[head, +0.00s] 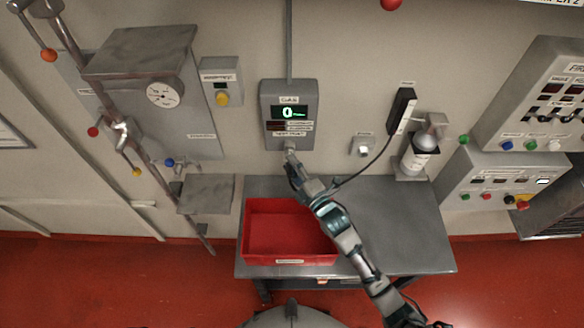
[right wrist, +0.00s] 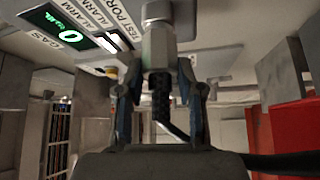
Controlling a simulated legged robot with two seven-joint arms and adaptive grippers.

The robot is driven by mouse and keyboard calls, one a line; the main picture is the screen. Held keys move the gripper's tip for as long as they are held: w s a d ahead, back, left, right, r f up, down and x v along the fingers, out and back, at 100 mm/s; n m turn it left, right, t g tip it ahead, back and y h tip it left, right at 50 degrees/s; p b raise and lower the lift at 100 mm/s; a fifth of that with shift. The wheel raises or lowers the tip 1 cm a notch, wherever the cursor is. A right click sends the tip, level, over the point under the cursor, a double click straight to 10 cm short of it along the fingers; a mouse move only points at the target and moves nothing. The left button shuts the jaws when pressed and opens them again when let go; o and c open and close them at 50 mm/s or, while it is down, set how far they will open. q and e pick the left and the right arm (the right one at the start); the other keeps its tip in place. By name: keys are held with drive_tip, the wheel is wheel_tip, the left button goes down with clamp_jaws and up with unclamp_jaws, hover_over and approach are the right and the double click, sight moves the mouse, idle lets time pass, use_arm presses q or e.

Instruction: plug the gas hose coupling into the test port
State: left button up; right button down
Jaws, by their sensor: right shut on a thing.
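The grey gas detector box (head: 289,96) hangs on the wall with a lit green display. Its test port (head: 290,146) points down from the underside; in the right wrist view the port (right wrist: 157,12) is a pale cylinder near the "TEST PORT" label. My right gripper (head: 292,165) is just below the box. In the right wrist view it (right wrist: 160,85) is shut on the hose coupling (right wrist: 158,48), a grey metal body held upright. The coupling's top meets the port's lower end; how deep it sits I cannot tell. My left gripper is not in view.
A red bin (head: 262,228) stands on the grey bench (head: 400,225) under the box. A small wall switch (head: 363,147) sits nearby. Pipes (head: 125,135) are at left.

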drive_tip(key=c, duration=0.7)
unclamp_jaws()
drive_tip(key=shift+o, duration=0.2)
drive_tip(key=v, duration=1.2)
